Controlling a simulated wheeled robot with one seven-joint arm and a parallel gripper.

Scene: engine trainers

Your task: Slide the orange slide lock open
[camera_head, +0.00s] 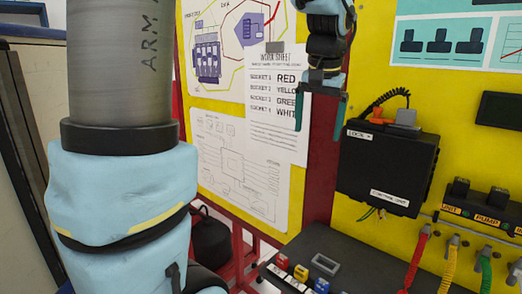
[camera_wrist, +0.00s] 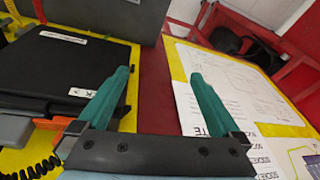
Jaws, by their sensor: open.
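The orange slide lock (camera_head: 380,121) sits on the top edge of the black box (camera_head: 385,165), beside a label reading LOCK and a grey block (camera_head: 405,117). In the wrist view the orange slide lock (camera_wrist: 57,123) shows at lower left, partly behind my gripper's left side. My gripper (camera_head: 322,110) is open and empty, pointing down, to the left of the box in the head view. In the wrist view my gripper (camera_wrist: 159,76) has its teal fingers spread wide, with the box's edge beside the left finger. It appears apart from the lock.
A coiled black cable (camera_head: 385,100) rises behind the lock. Paper sheets (camera_head: 277,105) cover the yellow panel at left. A dark bench (camera_head: 340,262) with coloured blocks lies below. Red, yellow and green cables (camera_head: 450,255) hang at right. A red post stands behind my gripper.

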